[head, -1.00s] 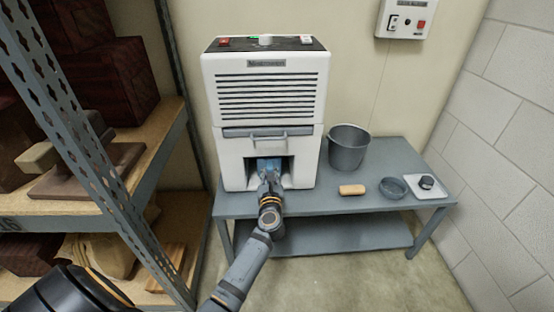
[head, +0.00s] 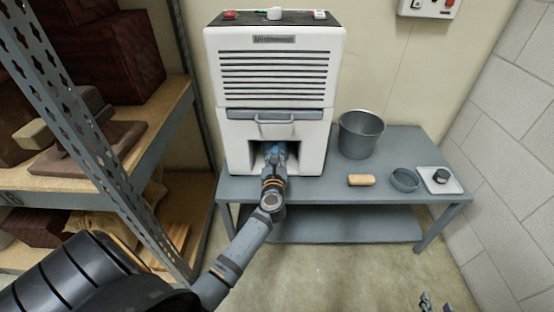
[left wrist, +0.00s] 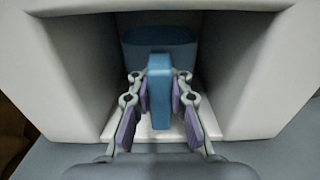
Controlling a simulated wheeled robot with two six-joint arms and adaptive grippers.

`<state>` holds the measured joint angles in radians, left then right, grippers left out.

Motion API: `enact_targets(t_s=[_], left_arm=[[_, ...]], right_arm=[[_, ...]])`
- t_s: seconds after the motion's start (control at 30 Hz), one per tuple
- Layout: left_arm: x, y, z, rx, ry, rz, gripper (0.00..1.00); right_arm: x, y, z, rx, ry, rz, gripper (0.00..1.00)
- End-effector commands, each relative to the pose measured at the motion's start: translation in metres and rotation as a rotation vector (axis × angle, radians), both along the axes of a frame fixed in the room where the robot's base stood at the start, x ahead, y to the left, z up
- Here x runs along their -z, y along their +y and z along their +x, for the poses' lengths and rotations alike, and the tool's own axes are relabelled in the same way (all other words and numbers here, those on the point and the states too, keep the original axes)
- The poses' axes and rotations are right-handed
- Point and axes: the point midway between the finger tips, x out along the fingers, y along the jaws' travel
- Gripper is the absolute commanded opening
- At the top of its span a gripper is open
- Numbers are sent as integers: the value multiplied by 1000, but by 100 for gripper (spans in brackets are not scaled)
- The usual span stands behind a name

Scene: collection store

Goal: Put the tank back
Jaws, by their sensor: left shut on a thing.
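The blue tank (head: 275,150) is inside the lower opening of the white dehumidifier-like machine (head: 232,130). In the left wrist view the tank body (left wrist: 160,45) stands upright between the recess walls, with its upright blue grip (left wrist: 160,92) facing me. My left gripper (head: 272,165) is shut on this grip, a purple-padded finger on each side (left wrist: 160,100). The tank's back and its seating deep in the recess are hidden. My right gripper (head: 436,303) shows only its fingertips at the bottom right edge, apart and empty, away from the tank.
The machine stands on a grey table (head: 320,190). A metal shelf (head: 110,185) stands close on the left. A control box (head: 430,7) hangs on the wall.

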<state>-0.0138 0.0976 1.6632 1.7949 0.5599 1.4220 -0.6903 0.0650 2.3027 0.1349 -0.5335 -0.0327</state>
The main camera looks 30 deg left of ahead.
Motion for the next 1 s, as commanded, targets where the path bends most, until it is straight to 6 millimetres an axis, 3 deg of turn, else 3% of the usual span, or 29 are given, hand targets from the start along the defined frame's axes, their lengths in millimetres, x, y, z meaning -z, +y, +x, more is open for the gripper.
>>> enact_targets(t_s=[0.2,0.5,0.7,1.0], left_arm=[[7,3,-2,0,-1,1,0],[14,7,-5,-1,0,0,0],[15,9,-6,-1,-1,1,0],[15,9,-6,-1,-1,1,0]], right_arm=[[-45,-2,25,10,-197,-7,40],[-100,-4,42,18,-419,-11,40],[-118,-5,45,20,-490,-13,40],[-120,-5,46,20,-497,-13,40]])
